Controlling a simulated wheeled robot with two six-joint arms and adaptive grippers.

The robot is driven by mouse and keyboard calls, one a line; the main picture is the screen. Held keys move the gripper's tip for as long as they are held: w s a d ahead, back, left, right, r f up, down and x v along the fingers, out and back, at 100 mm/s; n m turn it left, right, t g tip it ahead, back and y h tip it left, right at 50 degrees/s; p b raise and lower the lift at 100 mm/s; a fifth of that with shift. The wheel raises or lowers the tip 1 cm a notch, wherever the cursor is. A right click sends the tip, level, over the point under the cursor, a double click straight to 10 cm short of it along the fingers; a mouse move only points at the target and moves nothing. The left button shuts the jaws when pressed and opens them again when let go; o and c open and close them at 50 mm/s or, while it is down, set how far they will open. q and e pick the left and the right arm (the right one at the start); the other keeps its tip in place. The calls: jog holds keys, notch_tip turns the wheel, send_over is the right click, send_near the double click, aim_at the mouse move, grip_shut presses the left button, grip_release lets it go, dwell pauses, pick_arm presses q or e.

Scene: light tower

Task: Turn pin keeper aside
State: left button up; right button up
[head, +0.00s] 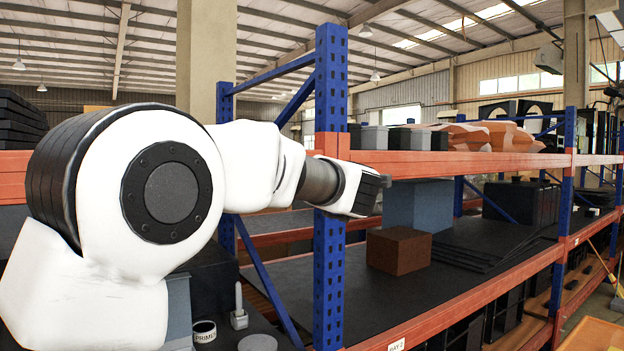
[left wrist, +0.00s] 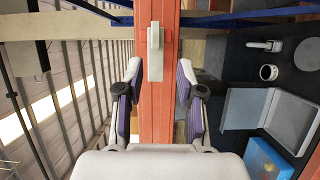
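The pin keeper (left wrist: 155,42) shows in the left wrist view as a light grey bar with a raised block, lying lengthwise along the face of an orange rack beam (left wrist: 159,112). My left gripper (left wrist: 159,70) is open, with one finger on each side of the beam. The keeper's lower end appears between the fingertips, with a gap on both sides; I see no contact. In the head view my left gripper (head: 372,190) is beside the blue rack upright (head: 330,255), and I cannot make out the keeper there. My right gripper is not in view.
In the left wrist view a white cup (left wrist: 268,72), a grey open box (left wrist: 245,108) and a blue box (left wrist: 268,158) lie to the right. In the head view a brown box (head: 398,251) and a blue-grey box (head: 418,205) stand on the dark shelf.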

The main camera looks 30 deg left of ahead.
pick_arm(q)
jog(key=p+x, duration=0.1)
jog(key=x, duration=0.1)
jog(key=p+x, duration=0.1)
jog(key=x, duration=0.2)
jog(key=p+x, duration=0.1)
jog(key=x, duration=0.2)
jog(key=shift+w+d+r+p, duration=0.25)
jog(key=shift+w+d+p, duration=0.05)
jog(key=shift+w+d, duration=0.1)
jog(key=shift+s+a, duration=0.15)
jog(key=shift+a, duration=0.1)
jog(key=shift+s, duration=0.1)
jog(key=shift+d, duration=0.15)
jog(key=shift+w+d, duration=0.2)
jog(key=shift+w, duration=0.05)
grip_shut()
